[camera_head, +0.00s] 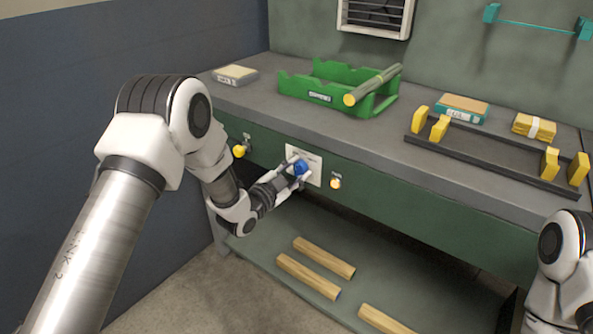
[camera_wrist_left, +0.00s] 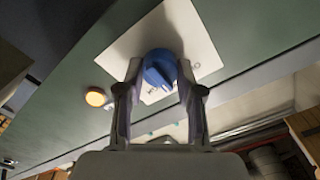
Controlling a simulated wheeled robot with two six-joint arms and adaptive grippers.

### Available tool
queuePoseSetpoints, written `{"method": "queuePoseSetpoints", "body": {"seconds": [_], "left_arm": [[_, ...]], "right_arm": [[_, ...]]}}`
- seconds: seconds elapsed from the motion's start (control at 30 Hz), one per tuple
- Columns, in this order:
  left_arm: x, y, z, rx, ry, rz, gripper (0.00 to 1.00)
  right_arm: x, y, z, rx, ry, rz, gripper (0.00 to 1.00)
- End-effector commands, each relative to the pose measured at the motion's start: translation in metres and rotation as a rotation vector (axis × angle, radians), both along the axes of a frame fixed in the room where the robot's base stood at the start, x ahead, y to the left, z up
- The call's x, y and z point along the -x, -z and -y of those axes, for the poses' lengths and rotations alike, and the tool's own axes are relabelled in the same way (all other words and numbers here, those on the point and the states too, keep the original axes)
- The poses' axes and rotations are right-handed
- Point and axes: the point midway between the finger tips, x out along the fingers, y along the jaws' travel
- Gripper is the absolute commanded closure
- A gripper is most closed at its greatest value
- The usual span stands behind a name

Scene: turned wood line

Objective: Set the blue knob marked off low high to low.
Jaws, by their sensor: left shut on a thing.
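The blue knob (camera_head: 300,167) sits on a white label plate (camera_head: 316,163) on the green front of the workbench. My left gripper (camera_head: 293,175) reaches it from the left and front, with its fingers on either side of the knob. In the left wrist view the blue knob (camera_wrist_left: 160,70) is between the two fingertips (camera_wrist_left: 159,88), which are shut on it. The plate (camera_wrist_left: 196,40) carries small lettering, partly hidden by the knob and fingers, and I cannot read the setting. My right gripper is out of view; only part of that arm shows at the right edge.
A yellow knob (camera_head: 239,151) is left of the plate and an orange-yellow button (camera_head: 335,183) right of it. On the bench are a green rack (camera_head: 310,88) with a rod, and a dark rail frame (camera_head: 480,157) with yellow blocks. Wooden bars (camera_head: 308,276) lie on the lower shelf.

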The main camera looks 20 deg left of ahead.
Motion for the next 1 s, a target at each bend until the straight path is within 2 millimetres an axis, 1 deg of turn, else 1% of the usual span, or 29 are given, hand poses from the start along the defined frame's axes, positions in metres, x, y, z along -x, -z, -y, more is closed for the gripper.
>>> {"method": "queuePoseSetpoints", "body": {"seconds": [0.03, 0.07, 0.1, 0.13, 0.43, 0.57, 0.67, 0.8, 0.9, 1.0], "left_arm": [[0.000, 0.000, 0.000, 0.000, 0.000, 0.000, 0.98], [0.000, 0.000, 0.000, 0.000, 0.000, 0.000, 0.57], [0.000, 0.000, 0.000, 0.000, 0.000, 0.000, 0.42], [0.000, 0.000, 0.000, 0.000, 0.000, 0.000, 0.39], [0.001, 0.000, 0.000, 0.001, 0.000, 0.000, 0.39], [0.012, 0.001, -0.006, 0.001, -0.002, -0.003, 0.39], [0.032, 0.000, -0.013, 0.004, -0.002, -0.004, 0.39], [0.067, 0.000, -0.026, 0.005, -0.004, -0.004, 0.39], [0.090, 0.000, -0.033, 0.005, -0.003, -0.003, 0.39], [0.105, 0.000, -0.039, 0.003, -0.003, -0.003, 0.39]], "right_arm": [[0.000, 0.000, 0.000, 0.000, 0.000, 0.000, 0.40], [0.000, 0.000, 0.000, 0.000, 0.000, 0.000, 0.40], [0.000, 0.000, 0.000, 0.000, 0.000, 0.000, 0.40], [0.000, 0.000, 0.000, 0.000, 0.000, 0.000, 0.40], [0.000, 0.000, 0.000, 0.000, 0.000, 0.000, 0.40], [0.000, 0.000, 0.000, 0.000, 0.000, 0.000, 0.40], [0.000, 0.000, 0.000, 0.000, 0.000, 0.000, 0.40], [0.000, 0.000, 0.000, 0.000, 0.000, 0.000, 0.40], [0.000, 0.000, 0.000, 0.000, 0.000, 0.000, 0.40], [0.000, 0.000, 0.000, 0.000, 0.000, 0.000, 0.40]]}}
